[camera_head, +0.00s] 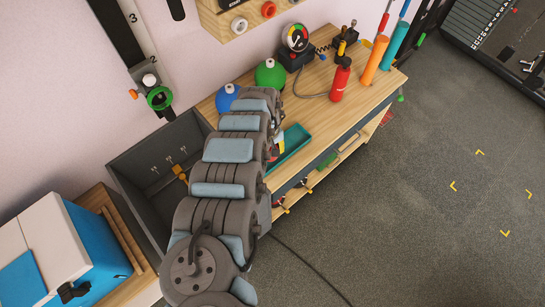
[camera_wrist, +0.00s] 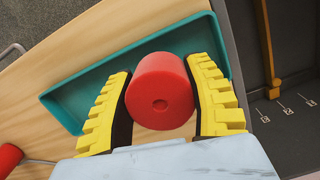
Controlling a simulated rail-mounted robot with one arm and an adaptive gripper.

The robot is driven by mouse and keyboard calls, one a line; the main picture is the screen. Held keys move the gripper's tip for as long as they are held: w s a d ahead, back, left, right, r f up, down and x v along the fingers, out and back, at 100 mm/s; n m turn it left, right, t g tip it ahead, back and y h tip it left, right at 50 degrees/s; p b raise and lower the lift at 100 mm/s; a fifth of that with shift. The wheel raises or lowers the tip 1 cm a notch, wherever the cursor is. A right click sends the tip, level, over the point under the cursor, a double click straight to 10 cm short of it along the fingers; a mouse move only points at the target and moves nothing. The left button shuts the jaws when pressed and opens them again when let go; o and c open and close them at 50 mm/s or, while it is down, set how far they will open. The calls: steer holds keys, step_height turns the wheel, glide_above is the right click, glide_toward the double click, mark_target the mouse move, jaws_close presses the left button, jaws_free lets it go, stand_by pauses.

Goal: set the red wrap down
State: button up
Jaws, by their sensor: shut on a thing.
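The red wrap (camera_wrist: 162,92) is a short red cylinder with a small dimple in its end face. In the wrist view it sits between the yellow ribbed fingers of my gripper (camera_wrist: 163,100), which are shut on it. Behind it in that view lies a teal tray (camera_wrist: 75,97) with a raised rim, on the wooden bench top. I cannot tell how high the wrap is above the tray.
A dark grey bin (camera_head: 150,155) stands left of the bench (camera_head: 330,115). A red bottle (camera_head: 340,80) and a gauge (camera_head: 297,38) stand farther along.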

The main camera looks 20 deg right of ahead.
mark_target(271, 157)
steer(key=shift+w+f+b, duration=0.2)
steer(key=shift+f+b, duration=0.25)
steer(key=shift+b, duration=0.1)
steer(key=shift+d+f+b, duration=0.1)
steer(key=shift+f+b, duration=1.05)
steer(key=shift+f, duration=0.25)
steer(key=shift+f, duration=0.15)
steer(key=o, duration=1.1)
steer(key=r, duration=0.3)
steer(key=w+r, duration=0.1)
steer(key=r, duration=0.7)
steer(key=shift+w+r+b, duration=0.2)
steer(key=shift+w+b, duration=0.1)
steer(key=shift+r, duration=0.5)
steer(key=shift+s, duration=0.1)
